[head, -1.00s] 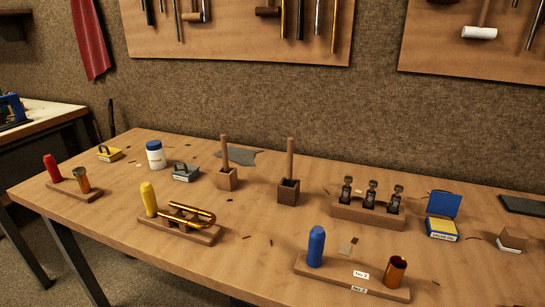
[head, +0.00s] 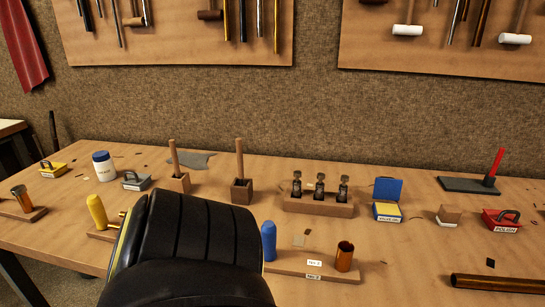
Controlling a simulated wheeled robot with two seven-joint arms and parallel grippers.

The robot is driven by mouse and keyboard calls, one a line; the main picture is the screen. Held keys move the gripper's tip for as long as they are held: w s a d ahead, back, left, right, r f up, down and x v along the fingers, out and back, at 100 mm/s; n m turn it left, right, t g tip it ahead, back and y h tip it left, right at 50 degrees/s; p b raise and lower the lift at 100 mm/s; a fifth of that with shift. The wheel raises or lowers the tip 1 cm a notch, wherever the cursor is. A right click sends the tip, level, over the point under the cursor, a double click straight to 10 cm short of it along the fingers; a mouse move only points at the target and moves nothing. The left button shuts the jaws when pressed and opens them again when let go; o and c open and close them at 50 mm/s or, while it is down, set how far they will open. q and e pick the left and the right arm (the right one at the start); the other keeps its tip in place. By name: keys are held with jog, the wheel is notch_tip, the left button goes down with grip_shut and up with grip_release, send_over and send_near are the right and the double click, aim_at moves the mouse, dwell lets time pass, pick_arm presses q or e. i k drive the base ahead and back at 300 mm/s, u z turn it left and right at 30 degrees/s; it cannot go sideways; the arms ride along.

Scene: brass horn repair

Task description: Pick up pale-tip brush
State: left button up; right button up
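Two upright wooden sticks, perhaps brush handles, stand in small square wooden blocks at the back middle of the table. The left stick (head: 173,156) is in a lighter block (head: 178,184). The right stick (head: 239,158) is in a darker block (head: 241,192). Their lower ends are hidden inside the blocks, so I cannot tell which, if either, has a pale tip. A large black link of my arm fills the lower middle of the head view. Neither gripper shows, and nothing touches the sticks.
A rack of three valves (head: 318,203) and a blue-lidded box (head: 386,212) stand right of the sticks. A white jar (head: 104,166) and grey pad (head: 136,181) are left. A blue peg (head: 268,240) and copper tube (head: 345,256) stand in front. A brass tube (head: 499,284) lies front right.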

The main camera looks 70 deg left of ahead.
aim_at(172, 142)
jog(key=z, duration=0.4)
jog(key=k, duration=2.2)
jog(key=u, duration=0.1)
